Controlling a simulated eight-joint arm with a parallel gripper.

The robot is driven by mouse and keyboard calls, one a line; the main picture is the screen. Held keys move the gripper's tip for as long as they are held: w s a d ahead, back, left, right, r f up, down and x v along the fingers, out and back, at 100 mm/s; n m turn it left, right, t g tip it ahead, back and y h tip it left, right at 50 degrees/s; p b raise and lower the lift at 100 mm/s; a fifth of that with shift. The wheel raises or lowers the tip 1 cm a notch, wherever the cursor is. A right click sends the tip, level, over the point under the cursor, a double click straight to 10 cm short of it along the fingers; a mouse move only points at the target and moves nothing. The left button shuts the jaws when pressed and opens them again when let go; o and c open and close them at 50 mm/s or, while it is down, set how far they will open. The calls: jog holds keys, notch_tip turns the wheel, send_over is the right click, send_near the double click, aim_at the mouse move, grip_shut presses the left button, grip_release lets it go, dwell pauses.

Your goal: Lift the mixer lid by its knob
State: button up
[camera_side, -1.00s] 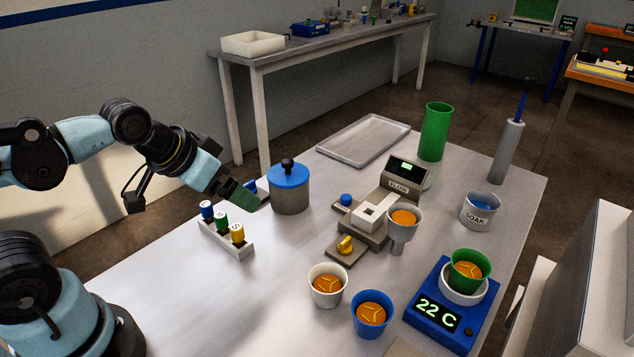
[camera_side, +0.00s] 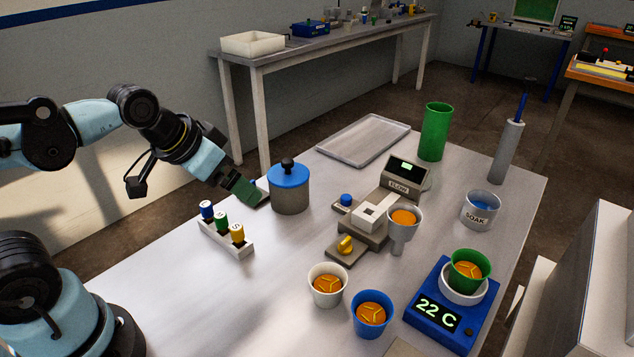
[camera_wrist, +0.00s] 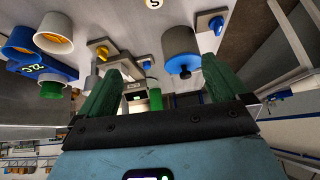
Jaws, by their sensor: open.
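The mixer is a grey pot (camera_side: 290,198) with a blue lid (camera_side: 287,176) and a black knob (camera_side: 288,163) on top. It stands on the table at centre left in the side view. My gripper (camera_side: 247,191) with green fingers is just left of the pot, lower than the knob and pointing down to the right. In the wrist view my gripper (camera_wrist: 160,82) is open and empty. The grey pot (camera_wrist: 179,40), blue lid (camera_wrist: 183,63) and dark knob (camera_wrist: 185,72) show between the fingers there, closer to the right finger. The lid sits on the pot.
A rack (camera_side: 227,240) with several coloured vials stands in front of my gripper. A blue button on a plate (camera_wrist: 216,24) is beside the pot. The flow device (camera_side: 405,176), cups and blue scale (camera_side: 440,310) fill the right. A flat tray (camera_side: 362,140) lies behind.

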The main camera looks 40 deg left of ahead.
jog(key=w+a+r+m+g, duration=0.2)
jog(key=w+r+m, duration=0.1)
jog(key=w+r, duration=0.3)
jog(key=m+g+h, duration=0.1)
jog(key=m+g, duration=0.3)
jog(key=m, duration=0.1)
send_near(286, 160)
notch_tip(286, 160, down, 5)
jog(key=shift+s, duration=0.15)
jog(key=shift+w+d+f, duration=0.15)
jog(key=shift+f, duration=0.75)
jog(key=shift+w+d+f, duration=0.15)
jog(key=shift+f, duration=0.75)
jog(key=shift+w+d+f, duration=0.15)
jog(key=shift+d+f, duration=0.05)
jog(key=shift+f, duration=0.65)
jog(key=c, duration=0.7)
jog(key=shift+r, duration=0.15)
